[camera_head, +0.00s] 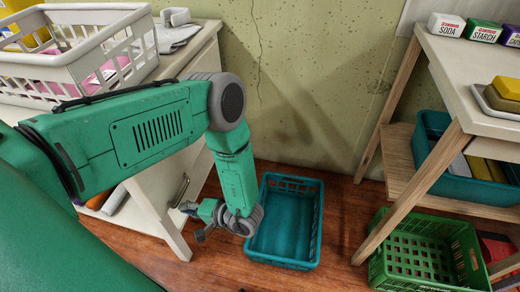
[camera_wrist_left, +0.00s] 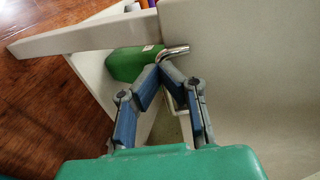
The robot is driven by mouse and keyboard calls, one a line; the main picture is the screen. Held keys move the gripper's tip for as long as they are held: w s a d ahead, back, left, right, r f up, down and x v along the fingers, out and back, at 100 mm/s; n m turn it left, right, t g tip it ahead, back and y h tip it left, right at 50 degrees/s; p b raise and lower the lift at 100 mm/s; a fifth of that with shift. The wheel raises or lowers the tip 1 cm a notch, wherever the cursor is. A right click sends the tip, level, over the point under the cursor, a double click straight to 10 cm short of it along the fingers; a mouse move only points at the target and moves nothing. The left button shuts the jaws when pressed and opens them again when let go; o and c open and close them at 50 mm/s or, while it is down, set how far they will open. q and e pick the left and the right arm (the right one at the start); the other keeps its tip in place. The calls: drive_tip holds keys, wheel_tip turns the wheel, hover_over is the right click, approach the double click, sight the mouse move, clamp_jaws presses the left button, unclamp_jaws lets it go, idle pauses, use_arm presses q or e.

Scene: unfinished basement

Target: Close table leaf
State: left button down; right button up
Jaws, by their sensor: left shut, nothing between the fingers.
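The off-white table (camera_head: 205,38) stands at the left, partly hidden by my left arm. A pale panel with a metal handle (camera_head: 182,189) shows below its top; I cannot tell for sure whether this panel is the leaf. In the left wrist view the broad pale panel (camera_wrist_left: 255,70) fills the right side, with the metal handle (camera_wrist_left: 175,51) near the fingertips. My left gripper (camera_head: 192,217) is low beside the table, shut and empty. Its fingertips (camera_wrist_left: 161,70) meet close to the handle; contact is unclear. My right gripper is not in view.
A white basket (camera_head: 75,60) stands on the table. A teal crate (camera_head: 290,263) is on the floor just right of my gripper. A green crate (camera_head: 378,272) and a wooden-legged shelf (camera_head: 404,160) stand at the right. A green object (camera_wrist_left: 130,65) lies behind my fingers.

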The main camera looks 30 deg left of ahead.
use_arm(q)
drive_tip(key=a, duration=0.2)
drive_tip(key=a+f, duration=0.1)
drive_tip(key=shift+s+y+b, duration=0.3)
drive_tip(key=shift+b, duration=0.1)
drive_tip(key=shift+d+r, duration=0.35)
drive_tip(key=shift+d, duration=0.05)
drive_tip(key=shift+a+f, duration=0.1)
drive_tip(key=shift+a, duration=0.15)
drive_tip(key=shift+d, duration=0.1)
approach(176, 207)
drive_tip(key=v, duration=0.3)
drive_tip(key=shift+w+d+f, duration=0.1)
drive_tip(key=shift+w+d, duration=0.05)
drive_tip(key=shift+d, duration=0.15)
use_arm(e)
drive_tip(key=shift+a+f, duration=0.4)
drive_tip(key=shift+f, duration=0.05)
